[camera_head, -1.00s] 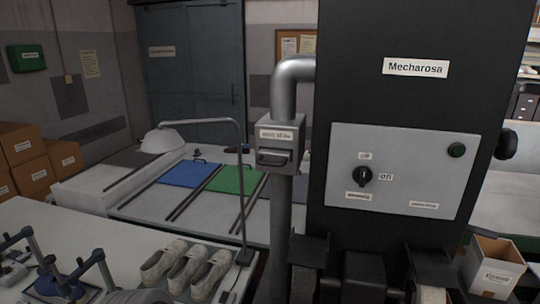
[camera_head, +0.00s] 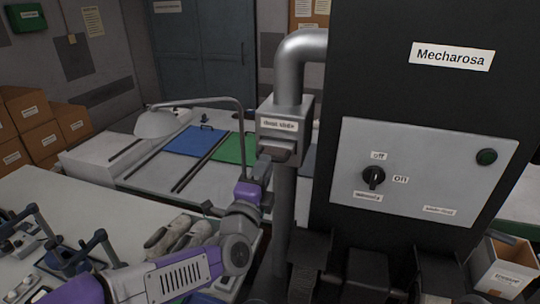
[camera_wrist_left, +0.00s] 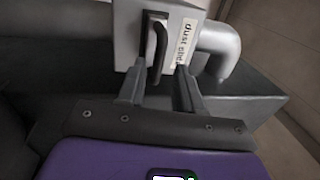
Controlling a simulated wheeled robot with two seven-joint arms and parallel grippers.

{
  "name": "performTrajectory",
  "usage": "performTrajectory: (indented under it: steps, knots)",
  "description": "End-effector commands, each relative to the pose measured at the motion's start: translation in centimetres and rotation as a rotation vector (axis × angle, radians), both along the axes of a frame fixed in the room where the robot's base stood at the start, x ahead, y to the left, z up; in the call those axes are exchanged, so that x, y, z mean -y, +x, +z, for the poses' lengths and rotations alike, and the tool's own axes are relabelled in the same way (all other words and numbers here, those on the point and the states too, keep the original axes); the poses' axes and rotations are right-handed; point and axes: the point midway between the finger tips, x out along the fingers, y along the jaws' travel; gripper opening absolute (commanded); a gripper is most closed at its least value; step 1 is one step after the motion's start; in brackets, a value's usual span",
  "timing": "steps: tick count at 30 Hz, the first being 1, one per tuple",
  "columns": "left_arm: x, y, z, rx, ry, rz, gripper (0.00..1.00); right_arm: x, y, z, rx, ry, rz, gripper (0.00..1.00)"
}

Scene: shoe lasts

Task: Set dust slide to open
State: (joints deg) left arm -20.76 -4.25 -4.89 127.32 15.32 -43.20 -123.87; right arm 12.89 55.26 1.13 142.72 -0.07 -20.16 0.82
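The dust slide is a grey metal box (camera_head: 287,112) with a "dust slide" label, set on a vertical pipe left of the black machine. In the left wrist view its dark bar handle (camera_wrist_left: 160,50) stands out from the box front (camera_wrist_left: 128,35). My left gripper (camera_head: 268,162) is at the box front, just below the label, and partly hides the handle in the head view. In the left wrist view the fingers of my left gripper (camera_wrist_left: 160,75) are apart, with the handle between and just beyond them; contact cannot be told. My right gripper is not in view.
The black Mecharosa machine (camera_head: 440,100) with its grey switch panel (camera_head: 420,160) stands close on the right. A lamp (camera_head: 158,124) arches over the bench at left.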

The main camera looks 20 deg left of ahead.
Motion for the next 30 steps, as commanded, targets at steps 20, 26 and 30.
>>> performTrajectory:
  steps: [20, 26, 30]
  knots:
    - [0.2, 4.6, 0.7, -0.002, -0.002, -0.002, 0.35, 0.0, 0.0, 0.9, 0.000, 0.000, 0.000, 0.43]
    - [0.2, 4.5, 0.7, -0.002, -0.001, -0.002, 0.04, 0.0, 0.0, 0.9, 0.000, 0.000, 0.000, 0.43]
    - [0.2, 4.5, 0.7, -0.002, -0.001, -0.002, 0.00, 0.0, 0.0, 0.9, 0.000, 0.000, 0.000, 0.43]
